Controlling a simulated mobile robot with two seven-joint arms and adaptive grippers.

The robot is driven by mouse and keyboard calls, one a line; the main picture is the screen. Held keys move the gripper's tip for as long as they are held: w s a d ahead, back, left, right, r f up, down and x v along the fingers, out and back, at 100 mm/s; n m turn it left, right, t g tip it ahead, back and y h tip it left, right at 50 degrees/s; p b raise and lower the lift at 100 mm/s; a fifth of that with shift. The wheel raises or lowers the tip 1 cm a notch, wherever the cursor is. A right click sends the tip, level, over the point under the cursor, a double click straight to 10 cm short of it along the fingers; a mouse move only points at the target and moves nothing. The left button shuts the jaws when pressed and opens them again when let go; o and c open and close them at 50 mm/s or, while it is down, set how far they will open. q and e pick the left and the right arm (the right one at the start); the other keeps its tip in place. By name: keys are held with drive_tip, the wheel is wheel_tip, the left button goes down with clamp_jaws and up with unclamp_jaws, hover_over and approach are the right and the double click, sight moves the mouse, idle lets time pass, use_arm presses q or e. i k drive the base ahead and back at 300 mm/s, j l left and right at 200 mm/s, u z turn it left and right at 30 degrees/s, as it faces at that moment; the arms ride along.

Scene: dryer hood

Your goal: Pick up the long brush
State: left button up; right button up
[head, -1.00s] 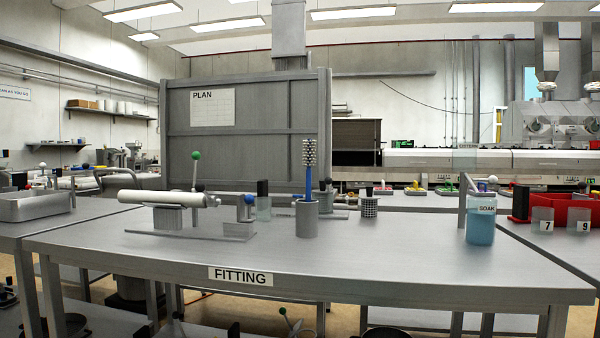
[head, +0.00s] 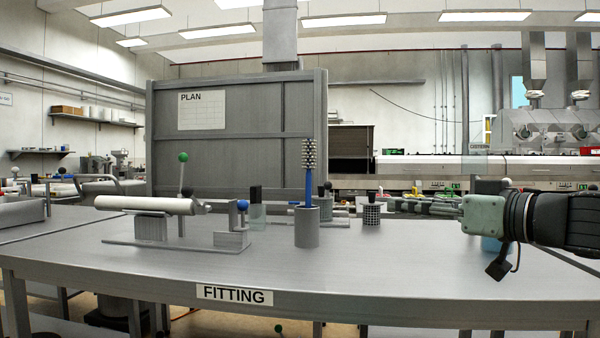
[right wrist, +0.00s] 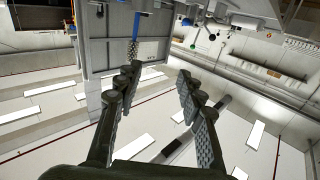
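The long brush (head: 309,165) stands upright in a grey cylindrical holder (head: 307,228) on the fitting table (head: 400,270). It has a blue handle and a studded, light bristle head at the top. The handle's lower end is hidden in the holder. My right gripper (head: 395,205) reaches in from the right, pointing left, to the right of the brush and apart from it. In the right wrist view the gripper (right wrist: 158,72) is open with nothing between its fingers, and the brush (right wrist: 133,45) appears upside down beyond the left finger. My left gripper is out of view.
A white tube (head: 150,204) on a stand, a green-knobbed lever (head: 183,158) and a blue-knobbed block (head: 231,238) sit left of the holder. A dark checkered cup (head: 372,214) stands behind, to the right. A blue container (head: 491,244) is mostly hidden behind my arm. The table front is clear.

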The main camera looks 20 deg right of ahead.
sight(309, 146)
drive_tip(key=i, duration=1.15)
